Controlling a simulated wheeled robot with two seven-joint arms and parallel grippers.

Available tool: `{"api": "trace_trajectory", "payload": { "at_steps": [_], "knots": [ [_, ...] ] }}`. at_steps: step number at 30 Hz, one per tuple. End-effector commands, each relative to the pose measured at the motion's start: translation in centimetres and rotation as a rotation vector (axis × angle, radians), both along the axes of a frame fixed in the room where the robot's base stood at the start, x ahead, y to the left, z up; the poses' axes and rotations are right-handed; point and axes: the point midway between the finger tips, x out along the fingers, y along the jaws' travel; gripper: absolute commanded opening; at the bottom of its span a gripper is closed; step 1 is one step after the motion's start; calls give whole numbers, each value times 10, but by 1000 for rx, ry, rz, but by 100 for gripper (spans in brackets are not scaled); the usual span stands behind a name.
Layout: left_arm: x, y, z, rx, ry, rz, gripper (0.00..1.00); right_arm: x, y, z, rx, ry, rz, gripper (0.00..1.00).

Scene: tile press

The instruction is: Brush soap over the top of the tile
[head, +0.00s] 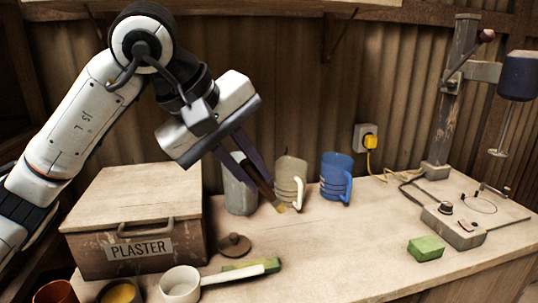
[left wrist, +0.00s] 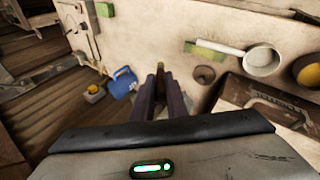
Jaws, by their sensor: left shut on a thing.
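My left gripper (head: 252,165) is shut on a brush (head: 279,206) with a pale tip, pointing down above the bench in front of the cream mug. The brush also shows between the fingers in the left wrist view (left wrist: 160,75). A green block (head: 426,248) lies on the bench at the right, apart from the gripper. Another green piece (head: 236,265) lies at the front, partly covered by the handle of a white ladle (head: 180,285). I cannot tell which thing is the tile or which holds soap. My right gripper is not in view.
A wooden plaster box (head: 137,220) stands at left. A metal canister (head: 240,190), cream mug (head: 291,180) and blue jug (head: 336,175) stand at the back. A round knobbed lid (head: 234,245) lies nearby. A stand press (head: 460,225) is at right. The middle bench is clear.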

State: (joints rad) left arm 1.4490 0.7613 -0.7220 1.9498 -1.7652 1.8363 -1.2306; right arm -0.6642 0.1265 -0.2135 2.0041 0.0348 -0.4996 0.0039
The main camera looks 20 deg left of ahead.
Motion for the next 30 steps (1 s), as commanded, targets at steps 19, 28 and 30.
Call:
{"api": "trace_trajectory", "payload": {
  "at_steps": [19,28,30],
  "knots": [
    [0,0,-50,-1,0,-2,0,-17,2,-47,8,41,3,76],
    [0,0,-50,-1,0,-2,0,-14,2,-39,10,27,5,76],
    [0,0,-50,-1,0,-2,0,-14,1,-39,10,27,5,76]
  ]
}}
